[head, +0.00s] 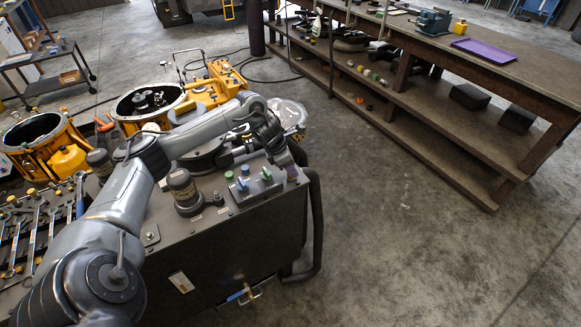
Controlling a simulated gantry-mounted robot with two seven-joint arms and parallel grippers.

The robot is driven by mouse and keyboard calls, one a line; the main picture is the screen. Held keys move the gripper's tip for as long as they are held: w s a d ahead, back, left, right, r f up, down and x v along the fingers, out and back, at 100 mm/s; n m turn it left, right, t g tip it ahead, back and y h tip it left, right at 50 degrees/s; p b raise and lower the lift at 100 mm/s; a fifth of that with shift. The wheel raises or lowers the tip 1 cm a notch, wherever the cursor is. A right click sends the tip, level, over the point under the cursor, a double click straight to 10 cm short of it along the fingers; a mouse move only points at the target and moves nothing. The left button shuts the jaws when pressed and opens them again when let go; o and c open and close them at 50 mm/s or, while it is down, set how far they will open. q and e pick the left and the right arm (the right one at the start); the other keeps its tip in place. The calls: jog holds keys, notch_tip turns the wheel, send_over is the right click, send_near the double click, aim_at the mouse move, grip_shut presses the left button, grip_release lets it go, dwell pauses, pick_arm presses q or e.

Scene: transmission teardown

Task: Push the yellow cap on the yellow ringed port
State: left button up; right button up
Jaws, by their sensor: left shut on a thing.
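My left gripper (279,153) reaches over the right part of the grey cart, just behind and above a small port block (255,189). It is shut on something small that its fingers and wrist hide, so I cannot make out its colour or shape. The block carries green caps (245,170) and blue caps (266,174) at its top and front. I cannot pick out the yellow cap or the yellow ringed port at this distance. My right gripper is not in view.
A dark cylindrical part (184,190) stands on the cart top (213,222) left of the block. Yellow housings (60,140) stand behind at left. Wrenches (35,230) lie at far left. A long workbench (500,75) is at right, with open floor between.

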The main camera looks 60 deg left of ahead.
pick_arm(q)
jog(key=shift+f, duration=0.25)
jog(key=o, duration=1.1)
jog(key=shift+c, duration=0.2)
jog(key=shift+r, duration=0.2)
jog(key=shift+r+p, duration=1.15)
jog(key=shift+p, duration=0.05)
jog(key=shift+r, duration=0.2)
